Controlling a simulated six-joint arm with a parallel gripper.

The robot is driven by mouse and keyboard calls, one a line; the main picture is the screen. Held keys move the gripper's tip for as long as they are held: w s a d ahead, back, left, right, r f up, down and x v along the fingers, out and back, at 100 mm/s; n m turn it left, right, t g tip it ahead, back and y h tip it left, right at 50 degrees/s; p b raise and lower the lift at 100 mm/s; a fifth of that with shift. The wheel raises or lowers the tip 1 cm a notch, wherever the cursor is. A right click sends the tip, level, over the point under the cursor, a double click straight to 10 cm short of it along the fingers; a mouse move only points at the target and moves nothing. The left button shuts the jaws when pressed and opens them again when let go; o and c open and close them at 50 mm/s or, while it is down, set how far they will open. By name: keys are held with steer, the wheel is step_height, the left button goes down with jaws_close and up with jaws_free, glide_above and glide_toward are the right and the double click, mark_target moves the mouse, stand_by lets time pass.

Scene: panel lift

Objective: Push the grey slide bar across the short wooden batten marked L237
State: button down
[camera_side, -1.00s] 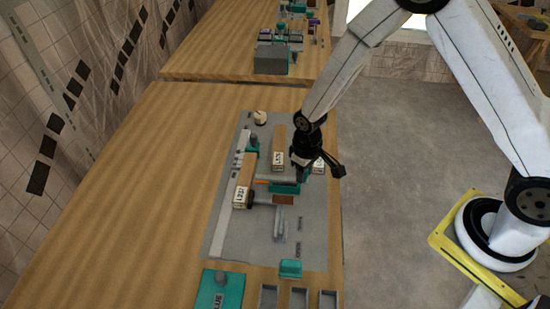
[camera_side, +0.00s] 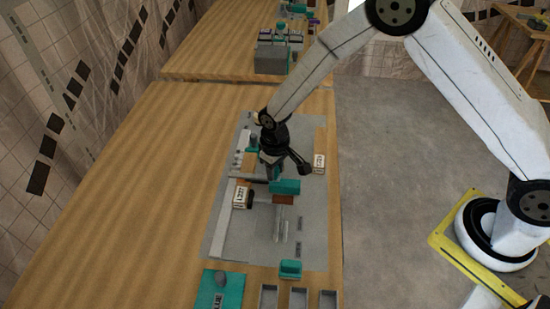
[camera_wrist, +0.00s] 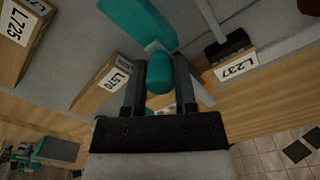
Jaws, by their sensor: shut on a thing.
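My gripper (camera_side: 268,172) is over the left part of the grey panel. In the wrist view my gripper (camera_wrist: 160,82) is shut on a teal knob (camera_wrist: 159,78), which stands between its fingers. The grey slide bar (camera_wrist: 203,90) shows beside the right finger, and its end appears to lie over wood of the batten L237. The batten L237 (camera_side: 241,195) lies left of my gripper, and its label shows in the wrist view (camera_wrist: 237,68). A grey strip (camera_side: 243,180) appears to cross it behind the label. My wrist hides part of the bar.
A teal block (camera_side: 286,187) sits right of my gripper. A batten labelled L725 (camera_wrist: 20,30) and another batten (camera_wrist: 112,85) lie nearby. A dark clamp (camera_wrist: 228,45) touches L237. The table left is clear.

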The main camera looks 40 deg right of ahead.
steer(key=shift+w+a+r, duration=0.1)
steer(key=shift+w+a, duration=0.1)
steer(key=shift+w, duration=0.05)
steer(key=c, duration=0.7)
jaws_free()
steer(key=o, duration=0.3)
steer(key=shift+r, duration=3.85)
